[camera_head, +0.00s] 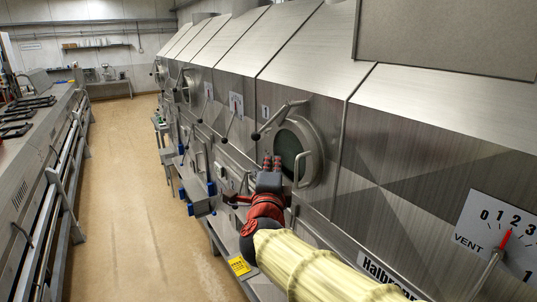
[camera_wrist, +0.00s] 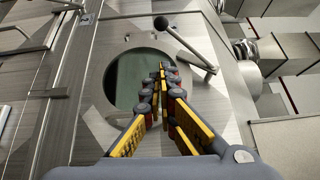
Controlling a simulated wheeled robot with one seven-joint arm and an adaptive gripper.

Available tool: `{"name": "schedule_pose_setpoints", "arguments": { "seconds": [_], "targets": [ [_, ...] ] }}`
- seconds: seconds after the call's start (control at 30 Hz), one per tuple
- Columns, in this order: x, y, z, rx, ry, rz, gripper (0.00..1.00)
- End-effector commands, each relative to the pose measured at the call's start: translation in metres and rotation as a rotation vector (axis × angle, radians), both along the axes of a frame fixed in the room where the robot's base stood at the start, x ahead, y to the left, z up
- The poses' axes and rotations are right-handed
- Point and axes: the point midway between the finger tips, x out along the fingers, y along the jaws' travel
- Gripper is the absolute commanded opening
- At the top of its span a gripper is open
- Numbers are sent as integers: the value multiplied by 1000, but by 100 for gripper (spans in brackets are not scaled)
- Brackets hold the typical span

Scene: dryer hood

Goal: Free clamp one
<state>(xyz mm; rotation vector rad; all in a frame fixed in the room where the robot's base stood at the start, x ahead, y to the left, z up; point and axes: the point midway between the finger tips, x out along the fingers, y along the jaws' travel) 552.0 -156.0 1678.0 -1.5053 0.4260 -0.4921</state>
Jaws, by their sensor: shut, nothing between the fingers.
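A bare metal lever with a black ball knob (camera_head: 284,117) is fixed above the round porthole (camera_head: 290,152) in the steel hood. A small white plate marked 1 (camera_head: 265,111) is beside it; I take this lever as clamp one, though its label is not fully clear. The lever also shows in the wrist view (camera_wrist: 188,46), at the upper right of the porthole (camera_wrist: 117,88). My gripper (camera_head: 272,160) is in front of the porthole, below the lever. In the wrist view its fingers (camera_wrist: 164,72) meet at the tips, shut and empty, apart from the lever in the picture.
A curved grab handle (camera_head: 303,169) stands out at the porthole's right. More levers and plates (camera_head: 236,104) line the hood to the left. A ledge with a yellow label (camera_head: 239,265) runs below. The floor aisle (camera_head: 125,190) is clear. A dial marked VENT (camera_head: 500,235) is at right.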

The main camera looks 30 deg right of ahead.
Motion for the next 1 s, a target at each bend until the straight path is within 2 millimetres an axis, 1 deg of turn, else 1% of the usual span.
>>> {"name": "schedule_pose_setpoints", "arguments": {
  "seconds": [0.17,0.5,0.6,0.7,0.83,1.0],
  "targets": [
    [24,-17,1,-2,5,-3,0],
    [79,-54,4,-2,5,-3,0],
    [94,-47,5,0,5,2,0],
    [105,-46,6,-1,3,1,0],
    [113,-44,5,-1,3,1,0],
    [116,-43,4,-1,2,1,0]
  ]
}}
